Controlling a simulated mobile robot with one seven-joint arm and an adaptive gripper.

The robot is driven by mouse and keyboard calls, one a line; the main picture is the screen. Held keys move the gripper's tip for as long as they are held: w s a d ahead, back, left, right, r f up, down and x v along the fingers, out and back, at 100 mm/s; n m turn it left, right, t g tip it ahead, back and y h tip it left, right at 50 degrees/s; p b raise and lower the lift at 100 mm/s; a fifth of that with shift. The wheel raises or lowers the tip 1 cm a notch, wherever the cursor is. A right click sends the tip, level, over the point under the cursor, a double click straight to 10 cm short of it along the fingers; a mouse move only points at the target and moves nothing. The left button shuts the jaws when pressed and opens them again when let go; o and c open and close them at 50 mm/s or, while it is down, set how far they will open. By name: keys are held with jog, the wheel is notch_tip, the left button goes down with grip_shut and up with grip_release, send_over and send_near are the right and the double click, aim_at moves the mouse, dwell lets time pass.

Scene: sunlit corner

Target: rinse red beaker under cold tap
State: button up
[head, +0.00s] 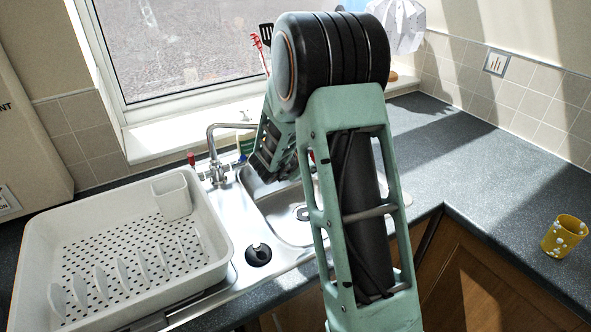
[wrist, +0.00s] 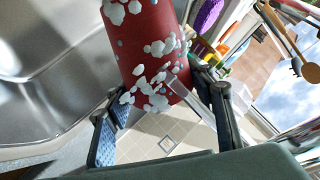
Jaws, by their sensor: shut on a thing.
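The red beaker (wrist: 150,45), spotted with white foam, is between the two fingers of my gripper (wrist: 165,115) in the wrist view. My gripper is shut on it, and the beaker looks tilted in the picture. My arm hides the beaker and the fingers in the head view. The silver tap (head: 213,150) stands behind the sink, with a red-topped handle (head: 191,159) on its left. No running water can be made out. The steel sink basin (head: 290,228) lies partly behind my arm. Steel also fills the left of the wrist view (wrist: 45,75).
A white dish rack (head: 215,225) with a cutlery cup (head: 171,196) stands left of the basin. A black plug (head: 258,254) lies on the drainer. A foam-spotted yellow beaker (head: 566,237) stands on the right worktop (head: 490,190), which is otherwise largely clear.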

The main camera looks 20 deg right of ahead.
jog(key=s+a+b, duration=0.1)
jog(key=s, duration=0.7)
jog(key=shift+s+a+b, duration=0.35)
jog(key=shift+s, duration=0.05)
dwell(0.8)
jog(key=shift+r, duration=0.1)
jog(key=s+r+p, duration=0.4)
jog(key=r, duration=0.1)
jog(key=shift+a, duration=0.35)
jog(key=shift+f, duration=0.1)
jog(key=a+r+n+t+y+p, duration=0.1)
jog(key=a+r+n+y+p, duration=0.1)
jog(key=a+r, duration=0.2)
jog(key=a+r+n+t+y+p, duration=0.1)
jog(key=a+r+n+y+p, duration=0.1)
jog(key=a, duration=0.8)
notch_tip(320, 180, up, 2)
jog(key=shift+w+a+r+n+t+y, duration=0.15)
jog(key=shift+a+n+t+y, duration=0.2)
jog(key=shift+n, duration=0.35)
